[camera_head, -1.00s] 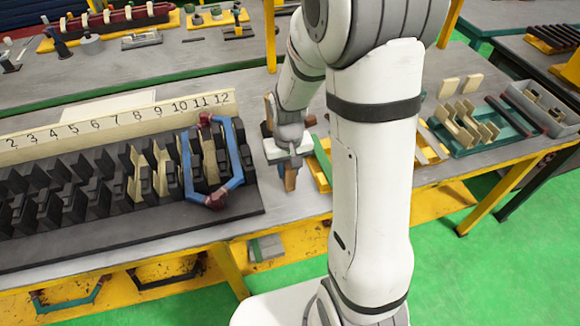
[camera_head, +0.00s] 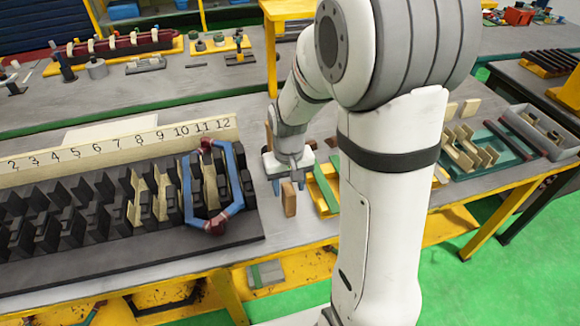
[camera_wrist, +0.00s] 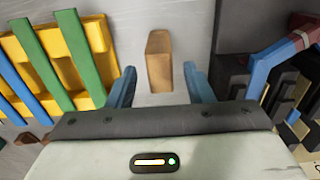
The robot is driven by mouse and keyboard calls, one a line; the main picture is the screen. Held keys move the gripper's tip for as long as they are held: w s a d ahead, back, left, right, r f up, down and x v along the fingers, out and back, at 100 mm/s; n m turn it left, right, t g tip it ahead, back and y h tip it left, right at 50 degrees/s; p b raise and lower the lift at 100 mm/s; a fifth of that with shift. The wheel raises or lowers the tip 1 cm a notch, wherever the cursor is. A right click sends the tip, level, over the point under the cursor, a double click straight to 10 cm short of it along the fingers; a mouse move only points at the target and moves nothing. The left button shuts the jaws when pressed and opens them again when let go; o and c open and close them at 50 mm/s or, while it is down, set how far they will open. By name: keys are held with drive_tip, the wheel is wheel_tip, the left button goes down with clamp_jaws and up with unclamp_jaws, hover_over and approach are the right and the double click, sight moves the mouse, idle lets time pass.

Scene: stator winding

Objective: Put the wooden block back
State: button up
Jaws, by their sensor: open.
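The wooden block (camera_head: 289,198) is a small brown piece on the grey table, right of the black slotted stator. In the wrist view the block (camera_wrist: 158,60) lies ahead of the gap between my two blue fingers, with clear space on both sides. My gripper (camera_head: 290,186) is open and close to the block, pointing down at the table. In the wrist view, my gripper's fingers (camera_wrist: 160,86) are apart with nothing between their tips. Another brown piece (camera_head: 268,137) shows partly behind my gripper; I cannot tell what it is.
A yellow rack (camera_head: 318,195) with green and blue strips stands just right of the block. The black stator (camera_head: 130,245) carries cream pieces and a blue coil (camera_head: 235,205) near its right end. A numbered strip (camera_head: 120,143) runs behind it. Bare table lies around the block.

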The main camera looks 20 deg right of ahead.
wheel_tip(320, 180, up, 8)
drive_tip(key=s+r+t, duration=0.1)
drive_tip(key=s+r, duration=0.2)
drive_tip(key=s, duration=0.4)
drive_tip(key=s+r+t, duration=0.2)
drive_tip(key=s, duration=0.5)
drive_tip(key=shift+d+r, duration=0.2)
drive_tip(key=shift+r, duration=0.2)
drive_tip(key=shift+s, duration=0.1)
idle(0.4)
